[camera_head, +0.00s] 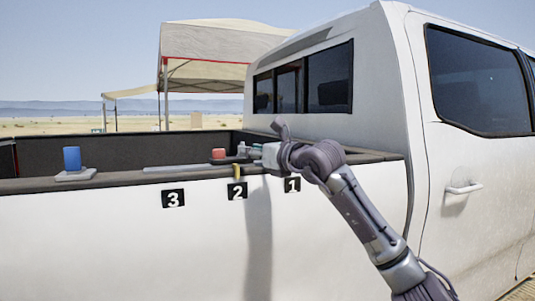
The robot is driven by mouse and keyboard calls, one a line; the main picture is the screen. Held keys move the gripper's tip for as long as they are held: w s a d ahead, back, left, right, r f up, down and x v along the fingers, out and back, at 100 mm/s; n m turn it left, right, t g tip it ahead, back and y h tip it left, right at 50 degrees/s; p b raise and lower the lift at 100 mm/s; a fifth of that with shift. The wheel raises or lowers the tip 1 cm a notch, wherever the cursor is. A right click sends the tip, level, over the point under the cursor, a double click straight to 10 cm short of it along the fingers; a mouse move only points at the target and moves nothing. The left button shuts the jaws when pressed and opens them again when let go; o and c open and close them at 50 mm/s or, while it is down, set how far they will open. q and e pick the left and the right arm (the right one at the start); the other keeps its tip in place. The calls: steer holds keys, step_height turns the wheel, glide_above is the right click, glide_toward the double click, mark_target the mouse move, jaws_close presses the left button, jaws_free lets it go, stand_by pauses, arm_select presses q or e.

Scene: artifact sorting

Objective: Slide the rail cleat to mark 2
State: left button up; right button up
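A rail (185,168) runs along the top of the truck's side wall. Number plates 3 (173,198), 2 (237,190) and 1 (292,185) sit below it on the white side panel. A small yellow piece (238,171) hangs at the rail just above plate 2; it may be part of the cleat, but I cannot tell. My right gripper (258,153) is over the rail between plates 2 and 1, pointing left. Its fingers are small and partly hidden by its own body, so its opening and any hold are unclear. My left gripper is out of view.
A blue cylinder (72,158) stands on a grey base (75,175) at the left of the ledge. A red object (218,154) sits behind the rail. The truck cab (390,90) rises at the right. The ledge between the blue cylinder and the rail is clear.

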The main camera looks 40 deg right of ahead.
steer(key=s, duration=0.7)
steer(key=shift+s+d, duration=0.3)
steer(key=shift+s, duration=0.05)
